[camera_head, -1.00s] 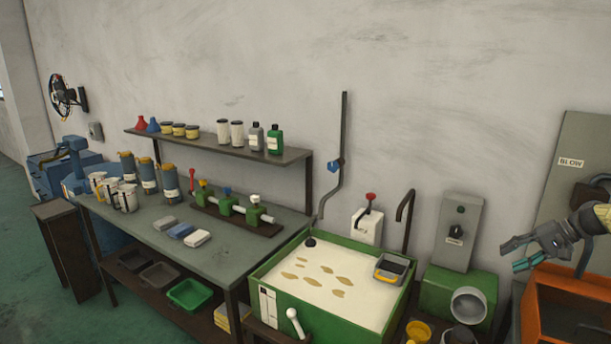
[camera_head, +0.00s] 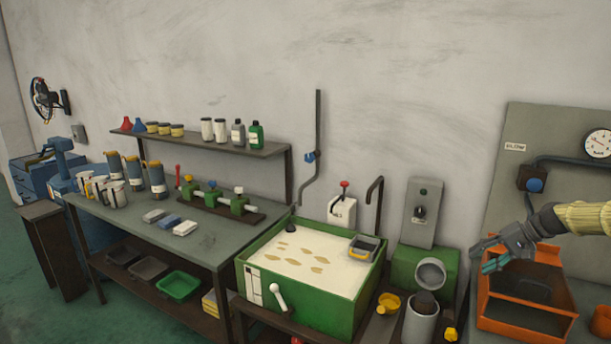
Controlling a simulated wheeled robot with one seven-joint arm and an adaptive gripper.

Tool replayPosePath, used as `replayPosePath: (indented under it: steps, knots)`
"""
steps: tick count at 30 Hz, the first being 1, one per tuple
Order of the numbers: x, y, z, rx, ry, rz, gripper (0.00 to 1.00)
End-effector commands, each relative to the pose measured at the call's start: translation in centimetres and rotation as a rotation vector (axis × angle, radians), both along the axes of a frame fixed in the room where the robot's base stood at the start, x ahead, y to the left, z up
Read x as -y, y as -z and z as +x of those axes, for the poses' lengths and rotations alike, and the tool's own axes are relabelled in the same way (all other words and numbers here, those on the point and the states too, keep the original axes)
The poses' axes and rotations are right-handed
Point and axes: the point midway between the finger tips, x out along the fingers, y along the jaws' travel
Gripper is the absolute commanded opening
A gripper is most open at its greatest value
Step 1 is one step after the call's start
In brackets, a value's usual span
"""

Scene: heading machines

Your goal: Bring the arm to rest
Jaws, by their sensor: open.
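My gripper (camera_head: 486,256) is at the right side of the head view, at the end of my arm, which comes in from the right edge. The gripper points left, with its teal-tipped fingers apart and nothing visible between them. It overlaps the left part of an orange open bin (camera_head: 527,325) in the picture. I cannot tell its height above the bin.
A green tank (camera_head: 322,312) of pale liquid stands left of the gripper. A green pump (camera_head: 452,272) and a grey cylinder (camera_head: 418,325) stand between them. A gauge panel (camera_head: 553,135) rises behind my arm. A workbench (camera_head: 205,243) stands further left.

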Motion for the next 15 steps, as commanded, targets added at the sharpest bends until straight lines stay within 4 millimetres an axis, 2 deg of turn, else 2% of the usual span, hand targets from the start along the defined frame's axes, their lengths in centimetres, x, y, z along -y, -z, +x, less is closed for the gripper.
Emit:
replayPosePath:
  steps: [8, 11, 15]
  knots:
    - [-5.3, 5.1, 0.3, -0.025, -0.024, -0.063, 0.45]
    - [-7.9, 8.1, 0.0, -0.038, -0.037, -0.095, 0.45]
    - [-12.6, 13.6, -1.2, -0.062, -0.063, -0.152, 0.45]
